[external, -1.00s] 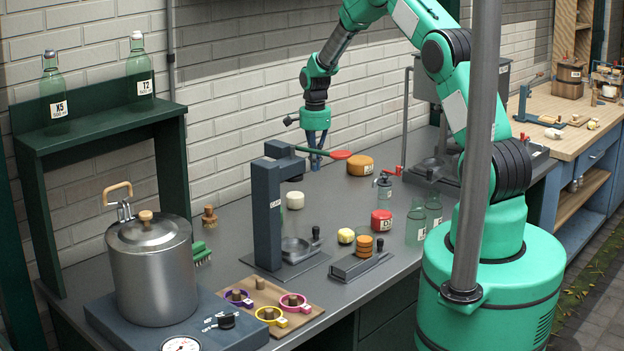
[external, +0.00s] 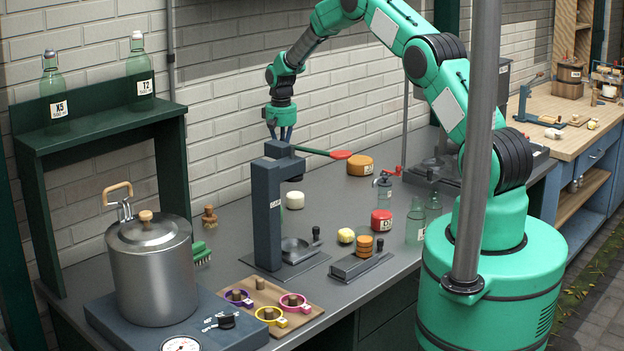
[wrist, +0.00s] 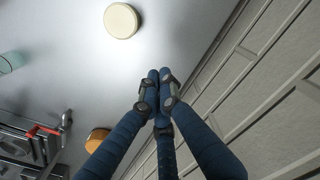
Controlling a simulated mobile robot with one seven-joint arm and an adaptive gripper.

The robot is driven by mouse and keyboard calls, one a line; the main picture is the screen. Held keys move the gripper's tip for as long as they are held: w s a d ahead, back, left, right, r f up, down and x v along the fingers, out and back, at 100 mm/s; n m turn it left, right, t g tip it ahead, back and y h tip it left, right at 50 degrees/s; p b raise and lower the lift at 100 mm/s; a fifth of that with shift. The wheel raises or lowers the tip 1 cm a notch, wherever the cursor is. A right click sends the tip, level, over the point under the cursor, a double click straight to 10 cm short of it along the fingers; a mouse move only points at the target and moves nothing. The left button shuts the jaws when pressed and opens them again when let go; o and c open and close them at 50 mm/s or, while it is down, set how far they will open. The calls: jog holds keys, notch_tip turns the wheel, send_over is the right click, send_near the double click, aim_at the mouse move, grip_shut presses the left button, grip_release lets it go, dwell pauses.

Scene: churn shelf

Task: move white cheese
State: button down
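The white cheese (external: 294,200) is a small pale round wheel standing on the grey worktop, just right of the dark upright press. It also shows near the top of the wrist view (wrist: 121,20), clear of my fingers. My gripper (external: 280,134) points downward, high above the worktop, close to the top of the press and the wall. In the wrist view my blue fingers (wrist: 159,78) come close together in the picture and hold nothing visible. Whether their tips meet is not clear.
The dark press (external: 265,215) with a red-tipped lever (external: 341,154) stands close below and in front of my gripper. An orange cheese (external: 360,165), a yellow cheese (external: 345,235) and a red tin (external: 381,222) stand farther right. Open worktop lies around the white cheese.

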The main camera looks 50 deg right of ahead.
aim_at(291, 192)
jog(key=shift+f, duration=0.2)
dwell(0.3)
notch_tip(291, 192, down, 10)
jog(key=shift+r+p, duration=0.2)
jog(key=shift+p, duration=0.1)
jog(key=shift+s+a+r, duration=0.1)
jog(key=shift+s+a, duration=0.15)
jog(key=shift+s, duration=0.3)
jog(key=shift+s+a, duration=0.2)
jog(key=shift+s, duration=0.35)
jog(key=shift+s+a+p, duration=0.2)
jog(key=shift+s+p, duration=0.1)
jog(key=shift+s, duration=0.15)
jog(key=shift+s+a, duration=0.1)
jog(key=shift+s, duration=0.15)
jog(key=shift+s, duration=0.1)
jog(key=shift+s+a, duration=0.25)
jog(key=shift+s, duration=0.35)
jog(key=shift+s+a, duration=0.2)
jog(key=shift+s, duration=0.4)
jog(key=shift+w+b, duration=0.15)
jog(key=shift+b, duration=0.2)
